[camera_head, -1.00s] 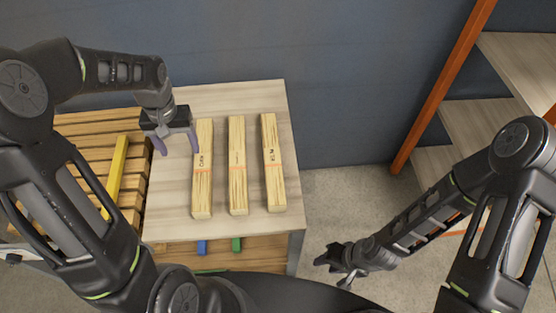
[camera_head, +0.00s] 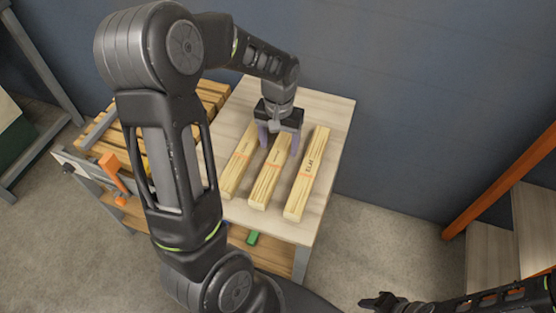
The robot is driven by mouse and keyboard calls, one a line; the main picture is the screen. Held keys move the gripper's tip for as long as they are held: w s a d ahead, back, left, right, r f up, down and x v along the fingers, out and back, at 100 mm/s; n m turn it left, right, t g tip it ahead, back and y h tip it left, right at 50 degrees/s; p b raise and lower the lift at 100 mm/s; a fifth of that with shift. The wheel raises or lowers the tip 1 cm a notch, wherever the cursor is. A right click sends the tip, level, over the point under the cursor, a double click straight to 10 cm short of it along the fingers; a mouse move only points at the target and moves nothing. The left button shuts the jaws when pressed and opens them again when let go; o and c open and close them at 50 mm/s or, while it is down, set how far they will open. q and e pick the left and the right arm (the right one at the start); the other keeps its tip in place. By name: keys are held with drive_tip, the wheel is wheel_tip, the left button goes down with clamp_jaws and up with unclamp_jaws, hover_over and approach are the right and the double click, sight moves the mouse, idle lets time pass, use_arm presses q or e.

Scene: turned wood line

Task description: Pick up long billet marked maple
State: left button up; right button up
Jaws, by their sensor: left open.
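I see no grip on the billet. My right gripper (camera_head: 376,301) is low at the right, away from the table; its jaws are unclear.
A slatted wooden surface (camera_head: 212,92) adjoins the table at the left, with an orange tool (camera_head: 112,172) near it. A green block (camera_head: 252,238) is on the lower shelf. A dark wall stands behind; orange-edged shelving (camera_head: 490,250) is at the right.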

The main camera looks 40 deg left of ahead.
sight(277, 156)
use_arm(q)
drive_tip(key=shift+f, duration=0.7)
drive_tip(key=shift+s+a+f, duration=0.1)
drive_tip(key=shift+s+f, duration=0.05)
drive_tip(key=shift+f, duration=1.15)
drive_tip(key=shift+s+a+f, duration=0.1)
drive_tip(key=shift+f, duration=1.2)
clamp_jaws()
